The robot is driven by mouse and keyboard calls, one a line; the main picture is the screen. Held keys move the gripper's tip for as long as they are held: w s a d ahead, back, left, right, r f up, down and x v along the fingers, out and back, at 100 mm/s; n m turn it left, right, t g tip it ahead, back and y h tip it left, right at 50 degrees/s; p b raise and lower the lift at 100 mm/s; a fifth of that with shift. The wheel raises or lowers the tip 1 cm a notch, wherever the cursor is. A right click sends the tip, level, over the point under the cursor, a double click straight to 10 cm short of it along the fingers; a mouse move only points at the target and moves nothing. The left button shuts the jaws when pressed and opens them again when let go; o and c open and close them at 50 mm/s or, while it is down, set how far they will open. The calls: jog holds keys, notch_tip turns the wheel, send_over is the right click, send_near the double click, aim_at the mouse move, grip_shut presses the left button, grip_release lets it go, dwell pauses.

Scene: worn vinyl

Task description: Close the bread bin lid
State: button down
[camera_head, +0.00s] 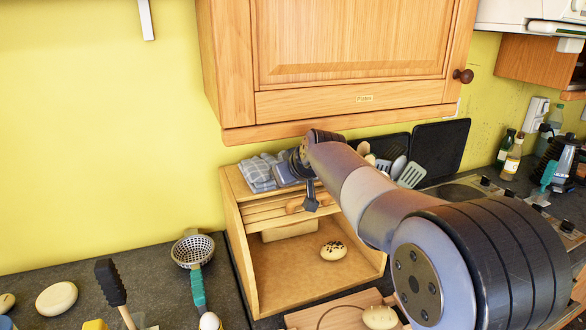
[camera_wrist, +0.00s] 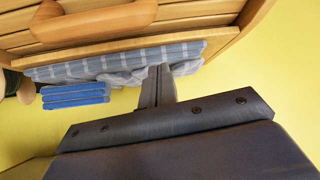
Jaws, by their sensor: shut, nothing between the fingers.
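The wooden bread bin (camera_head: 239,238) stands on the counter under the wall cabinet in the head view. Its slatted lid (camera_head: 263,216) is rolled up at the top rear, leaving the front open. The lid's wooden handle (camera_head: 294,207) is partly hidden behind my gripper in the head view; it shows clearly in the wrist view (camera_wrist: 98,20). My gripper (camera_head: 311,203) is shut and empty, pointing down in front of the lid near the handle. In the wrist view, its fingers (camera_wrist: 158,75) overlap the bin's top edge and cloth; contact cannot be told.
A seeded roll (camera_head: 333,251) and a pale loaf (camera_head: 289,231) lie inside the bin. Folded cloths (camera_head: 262,172) lie on top. The cabinet (camera_head: 350,50) hangs close above my arm. A board (camera_head: 322,316) with a roll (camera_head: 380,317) lies in front; a strainer (camera_head: 193,250) stands left.

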jog(key=shift+w+a+f, duration=0.25)
jog(key=shift+w+f, duration=0.2)
jog(key=shift+f, duration=0.05)
jog(key=shift+s+d+f, duration=0.45)
jog(key=shift+s+d, duration=0.2)
jog(key=shift+s, duration=0.2)
jog(key=shift+s+d+f, duration=0.4)
jog(key=shift+s+f, duration=0.1)
jog(key=shift+s, duration=0.1)
jog(key=shift+f, duration=0.15)
